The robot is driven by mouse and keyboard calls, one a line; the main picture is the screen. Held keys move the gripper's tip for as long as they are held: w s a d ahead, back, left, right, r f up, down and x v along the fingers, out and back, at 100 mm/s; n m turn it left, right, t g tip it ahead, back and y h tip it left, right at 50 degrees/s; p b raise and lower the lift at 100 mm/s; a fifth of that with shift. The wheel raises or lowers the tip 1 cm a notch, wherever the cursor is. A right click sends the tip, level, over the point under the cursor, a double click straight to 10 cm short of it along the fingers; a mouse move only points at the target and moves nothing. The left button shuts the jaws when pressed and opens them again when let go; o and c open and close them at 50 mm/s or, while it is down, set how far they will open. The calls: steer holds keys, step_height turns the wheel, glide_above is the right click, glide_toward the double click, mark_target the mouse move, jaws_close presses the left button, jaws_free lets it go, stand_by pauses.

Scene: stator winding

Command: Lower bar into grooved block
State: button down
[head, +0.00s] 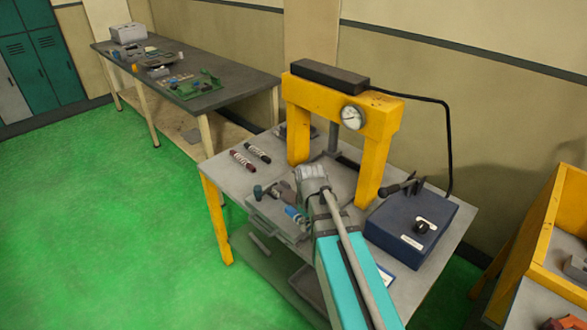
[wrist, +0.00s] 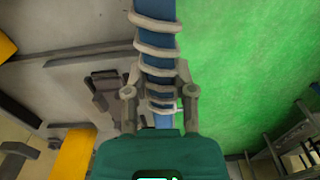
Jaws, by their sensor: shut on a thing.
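In the wrist view my gripper (wrist: 158,78) is shut on a blue bar (wrist: 152,10) wound with pale wire coils. The bar runs up and down the picture between the two fingers, and its upper end leaves the frame. In the head view my own arm hides most of the gripper, and I cannot make out its fingers there. I cannot pick out the grooved block for certain in either view. A dark grey fixture (wrist: 104,88) lies left of the fingers in the wrist view, and I cannot tell what it is.
A yellow press frame (head: 378,150) with a gauge stands on the grey table (head: 222,168). A dark blue box (head: 412,230) stands right of it. Two wound rods (head: 250,157) and a tray (head: 275,224) with tools lie left. Green floor (head: 110,220) is clear.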

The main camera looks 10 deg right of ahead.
steer(key=shift+w, duration=0.15)
step_height(320, 180, up, 4)
steer(key=p, duration=0.4)
glide_above(292, 197)
steer(key=shift+w+r+n, duration=0.1)
steer(key=shift+w+n, duration=0.15)
steer(key=shift+n, duration=0.05)
steer(key=shift+f, duration=0.2)
steer(key=shift+f+b, duration=2.3)
steer(key=shift+b, duration=0.1)
steer(key=shift+s+f+b, duration=0.1)
steer(key=shift+f+b, duration=0.25)
steer(key=shift+f+b, duration=1.4)
steer(key=shift+f+b, duration=0.3)
steer(key=shift+f+b, duration=0.35)
steer(key=shift+b, duration=0.05)
